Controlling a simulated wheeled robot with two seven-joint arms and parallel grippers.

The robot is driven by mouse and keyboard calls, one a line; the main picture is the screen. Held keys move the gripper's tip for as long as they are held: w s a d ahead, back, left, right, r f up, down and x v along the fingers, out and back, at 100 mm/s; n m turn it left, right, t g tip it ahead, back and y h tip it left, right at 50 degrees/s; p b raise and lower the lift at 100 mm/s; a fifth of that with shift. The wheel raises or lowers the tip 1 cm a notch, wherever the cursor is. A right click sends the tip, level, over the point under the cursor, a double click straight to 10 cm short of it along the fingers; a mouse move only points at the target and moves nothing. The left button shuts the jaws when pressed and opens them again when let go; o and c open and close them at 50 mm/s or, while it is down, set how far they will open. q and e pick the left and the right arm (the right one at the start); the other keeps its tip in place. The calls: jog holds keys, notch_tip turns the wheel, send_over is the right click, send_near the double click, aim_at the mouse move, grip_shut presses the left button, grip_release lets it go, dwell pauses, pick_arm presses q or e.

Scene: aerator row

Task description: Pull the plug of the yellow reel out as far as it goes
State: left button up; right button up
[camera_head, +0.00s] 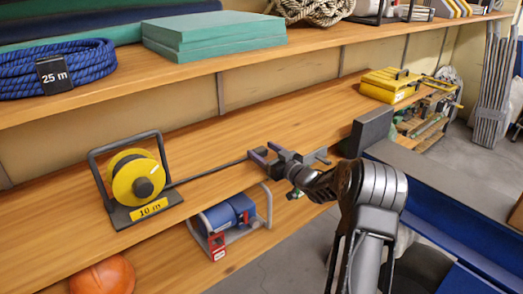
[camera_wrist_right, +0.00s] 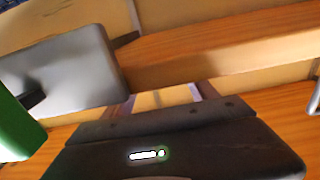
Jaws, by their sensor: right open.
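The yellow reel (camera_head: 123,180) stands in a dark frame on the middle wooden shelf at left, with a "10 m" label on its base. Its dark cord (camera_head: 208,173) runs out to the right, above the shelf, and ends at my right gripper (camera_head: 262,152). My right gripper is open, with its fingers at the cord's end. In the right wrist view the gripper (camera_wrist_right: 162,98) shows its finger tips beyond its dark body. I cannot make out the plug clearly; it is probably hidden by the gripper. My left gripper is not in view.
A blue reel in a metal frame (camera_head: 226,214) sits below, with an orange helmet (camera_head: 102,275) at lower left. A yellow case (camera_head: 390,84) lies farther right on the shelf. The upper shelf (camera_head: 200,75) holds blue rope (camera_head: 80,72) and green mats (camera_head: 213,36). Shelf right of the yellow reel is mostly clear.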

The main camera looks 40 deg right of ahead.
jog(key=s, duration=0.6)
jog(key=shift+s, duration=0.25)
